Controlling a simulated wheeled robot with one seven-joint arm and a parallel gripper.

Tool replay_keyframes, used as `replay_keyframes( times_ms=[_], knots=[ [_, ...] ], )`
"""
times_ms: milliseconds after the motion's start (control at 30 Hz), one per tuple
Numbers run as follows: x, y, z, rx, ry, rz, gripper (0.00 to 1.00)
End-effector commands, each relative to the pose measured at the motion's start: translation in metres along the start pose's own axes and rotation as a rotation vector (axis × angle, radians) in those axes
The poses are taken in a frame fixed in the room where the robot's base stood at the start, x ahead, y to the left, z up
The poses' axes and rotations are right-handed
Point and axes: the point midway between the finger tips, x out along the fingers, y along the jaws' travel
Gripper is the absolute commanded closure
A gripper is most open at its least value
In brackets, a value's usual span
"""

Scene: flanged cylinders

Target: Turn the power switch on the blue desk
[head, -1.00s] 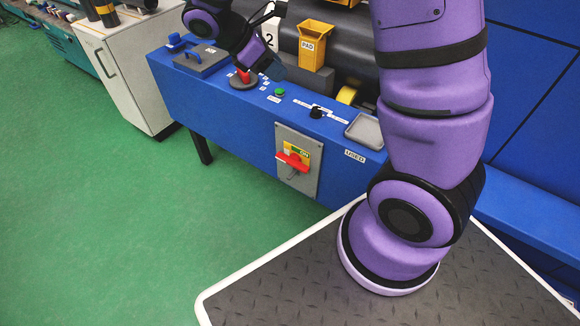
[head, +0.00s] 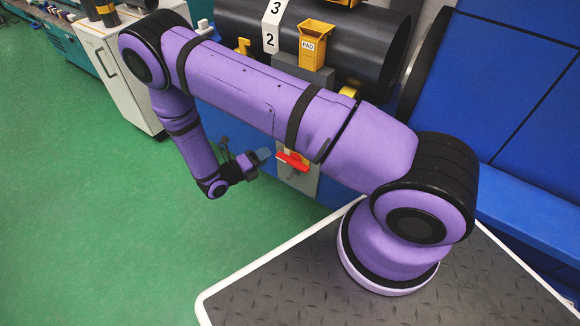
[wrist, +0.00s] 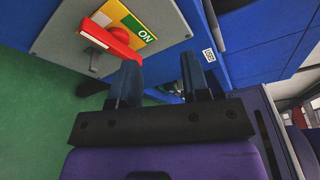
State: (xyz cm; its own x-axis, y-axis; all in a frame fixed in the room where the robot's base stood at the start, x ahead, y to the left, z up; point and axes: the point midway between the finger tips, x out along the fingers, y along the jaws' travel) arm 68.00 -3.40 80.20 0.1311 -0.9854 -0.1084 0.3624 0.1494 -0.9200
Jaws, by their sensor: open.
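The power switch is a red handle (head: 292,160) on a grey plate (head: 311,183) on the front of the blue desk. In the wrist view the red handle (wrist: 108,40) lies aslant on the plate (wrist: 62,35), beside a yellow and green label (wrist: 128,19) reading ON. My gripper (head: 264,154) is just left of the handle in the head view. In the wrist view my gripper (wrist: 162,68) is open, its two dark fingers apart with nothing between them. The left finger is close to the handle's tip; I cannot tell whether they touch.
My arm hides most of the desk top in the head view. Above it are a dark cylinder (head: 370,45) and a yellow PAD holder (head: 313,42). A white cabinet (head: 122,85) stands at the left. The green floor (head: 90,220) in front of the desk is clear.

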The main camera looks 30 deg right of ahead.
Motion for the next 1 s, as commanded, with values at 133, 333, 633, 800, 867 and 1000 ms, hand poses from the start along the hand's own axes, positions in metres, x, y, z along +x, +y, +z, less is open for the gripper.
replay_keyframes(
  times_ms=[133,333,633,800,867,1000],
  knots=[
    [0.005,0.044,-0.037,-0.183,-0.122,-0.025,0.57],
    [0.011,0.080,-0.071,-0.343,-0.234,-0.048,0.57],
    [0.024,0.092,-0.081,-0.403,-0.275,-0.059,0.57],
    [0.049,0.092,-0.074,-0.401,-0.272,-0.058,0.57],
    [0.060,0.092,-0.070,-0.401,-0.272,-0.059,0.57],
    [0.083,0.092,-0.064,-0.400,-0.272,-0.058,0.57]
  ],
)
